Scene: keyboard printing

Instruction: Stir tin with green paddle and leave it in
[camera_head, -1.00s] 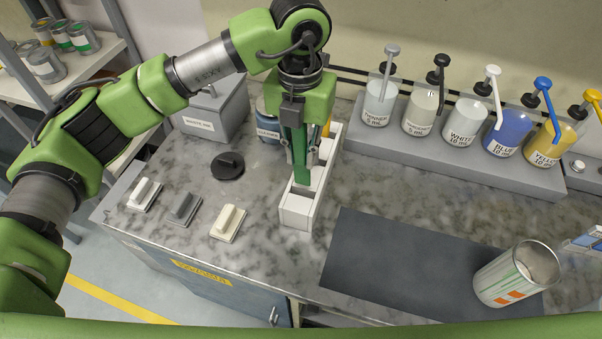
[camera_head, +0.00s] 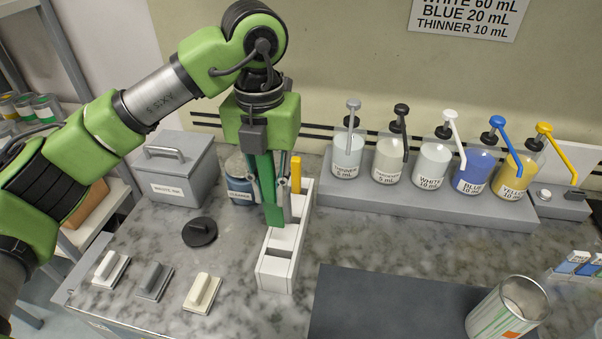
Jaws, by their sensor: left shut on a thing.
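My left gripper (camera_head: 268,195) is shut on the green paddle (camera_head: 267,185), pointing down over the white rack. The paddle is upright, with its lower end at or just above the rack's slots; I cannot tell whether it is still partly inside. The tin (camera_head: 508,308), silver with green stripes and an orange mark, stands open at the lower right on the dark mat, cut by the frame's bottom edge. My right gripper is not in view.
The white rack (camera_head: 275,277) also holds a yellow paddle (camera_head: 296,174). Several pump bottles stand on a grey ledge (camera_head: 400,198) at the back. A waste bin (camera_head: 180,190), a cleaner jar (camera_head: 240,187) and a black disc (camera_head: 200,232) are left of the rack. The dark mat (camera_head: 385,305) is mostly bare.

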